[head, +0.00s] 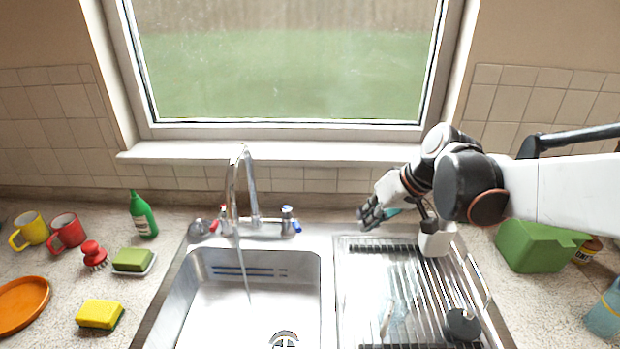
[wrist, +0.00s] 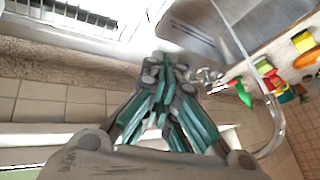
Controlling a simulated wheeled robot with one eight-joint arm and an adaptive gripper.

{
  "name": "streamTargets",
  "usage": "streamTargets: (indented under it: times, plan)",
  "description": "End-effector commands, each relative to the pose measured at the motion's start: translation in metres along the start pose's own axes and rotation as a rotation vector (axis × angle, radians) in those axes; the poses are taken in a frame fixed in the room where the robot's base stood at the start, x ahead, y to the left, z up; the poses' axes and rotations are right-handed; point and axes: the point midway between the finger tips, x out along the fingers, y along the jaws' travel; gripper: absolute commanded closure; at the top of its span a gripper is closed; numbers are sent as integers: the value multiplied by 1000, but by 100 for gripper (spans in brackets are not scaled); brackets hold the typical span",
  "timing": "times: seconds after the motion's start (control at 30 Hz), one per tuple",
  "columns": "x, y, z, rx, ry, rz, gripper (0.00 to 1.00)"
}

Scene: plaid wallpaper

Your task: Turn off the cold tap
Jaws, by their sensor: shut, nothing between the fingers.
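The cold tap (head: 290,222), with a blue mark, is at the right end of the chrome mixer behind the sink. The hot tap (head: 203,227), with a red mark, is at its left end. Water runs from the tall curved spout (head: 233,190) into the basin. My gripper (head: 372,216) is shut and empty above the back of the drainer, to the right of the cold tap and apart from it. In the wrist view my gripper's fingers (wrist: 167,68) are in the foreground, and the spout (wrist: 272,148) and mixer show beyond them to the right.
The ribbed drainer (head: 400,290) is right of the basin (head: 250,330). A green bottle (head: 143,215), mugs, sponges and a red brush are on the left counter. A green container (head: 533,246) is at the right. The window sill is clear.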

Motion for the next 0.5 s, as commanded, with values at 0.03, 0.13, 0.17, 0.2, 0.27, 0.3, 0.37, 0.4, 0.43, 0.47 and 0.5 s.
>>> streamTargets:
  times: [0.03,0.13,0.17,0.2,0.27,0.3,0.37,0.4,0.43,0.47,0.5]
  plan:
    - [8,3,-13,-11,-5,-29,100]
    - [27,8,-30,-41,-11,-91,100]
    - [32,9,-35,-49,-12,-109,100]
    - [40,10,-41,-62,-14,-132,100]
    - [49,13,-48,-78,-14,-163,100]
    - [55,14,-51,-87,-14,-182,100]
    - [62,16,-56,-99,-12,-205,100]
    - [67,17,-58,-106,-13,-217,100]
    - [69,18,-59,-110,-13,-225,100]
    - [71,18,-60,-114,-12,-231,100]
    - [73,19,-61,-118,-11,-238,100]
